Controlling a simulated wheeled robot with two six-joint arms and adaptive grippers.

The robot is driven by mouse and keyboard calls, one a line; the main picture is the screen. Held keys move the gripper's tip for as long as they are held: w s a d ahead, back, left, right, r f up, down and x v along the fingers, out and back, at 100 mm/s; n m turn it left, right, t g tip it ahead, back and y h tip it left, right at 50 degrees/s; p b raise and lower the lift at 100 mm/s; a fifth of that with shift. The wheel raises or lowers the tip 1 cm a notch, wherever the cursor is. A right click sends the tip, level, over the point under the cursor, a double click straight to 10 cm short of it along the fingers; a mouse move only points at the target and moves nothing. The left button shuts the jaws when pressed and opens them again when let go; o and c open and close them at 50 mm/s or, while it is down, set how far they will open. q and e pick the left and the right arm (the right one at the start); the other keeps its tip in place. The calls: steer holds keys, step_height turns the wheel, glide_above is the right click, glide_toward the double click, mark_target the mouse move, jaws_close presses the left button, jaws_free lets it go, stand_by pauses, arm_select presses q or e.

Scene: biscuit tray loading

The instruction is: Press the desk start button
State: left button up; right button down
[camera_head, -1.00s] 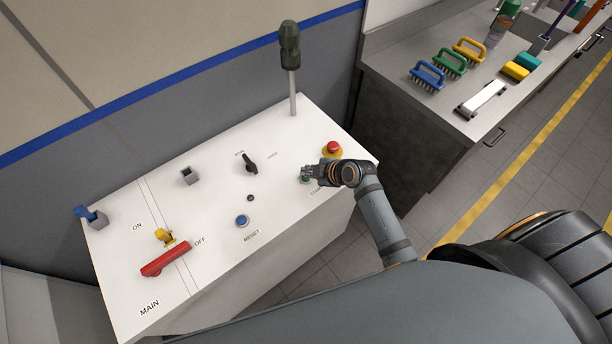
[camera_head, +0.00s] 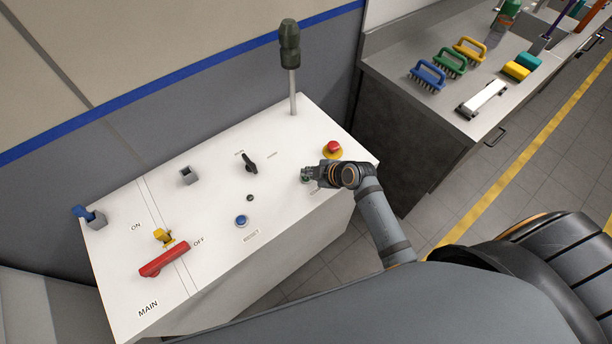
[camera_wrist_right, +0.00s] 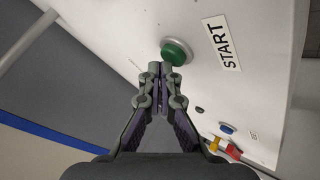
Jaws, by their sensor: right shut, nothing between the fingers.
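The desk start button is a green button (camera_wrist_right: 176,52) in a metal ring beside a START label (camera_wrist_right: 221,43) in the right wrist view. In the head view my right gripper (camera_head: 306,174) covers most of it. My right gripper (camera_wrist_right: 160,70) is shut and empty, its fingertips at the near edge of the green button. Whether they touch it I cannot tell for sure. The white desk (camera_head: 215,215) carries the button near its right end. My left gripper is not in view.
A red emergency button (camera_head: 333,147) sits close behind my right gripper. A black selector (camera_head: 250,163), a blue reset button (camera_head: 241,221) and a red main switch handle (camera_head: 163,259) lie to the left. A dark-topped pole (camera_head: 293,85) stands at the desk's back edge.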

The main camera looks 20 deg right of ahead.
steer(key=shift+f+b, duration=0.35)
steer(key=shift+f, duration=0.15)
steer(key=shift+r, duration=0.1)
stand_by(0.5)
steer(key=shift+r+p, duration=0.85)
steer(key=shift+p, duration=0.05)
step_height(320, 180, up, 5)
steer(key=p, duration=0.4)
steer(key=shift+r+p, duration=0.1)
steer(key=shift+p, duration=0.25)
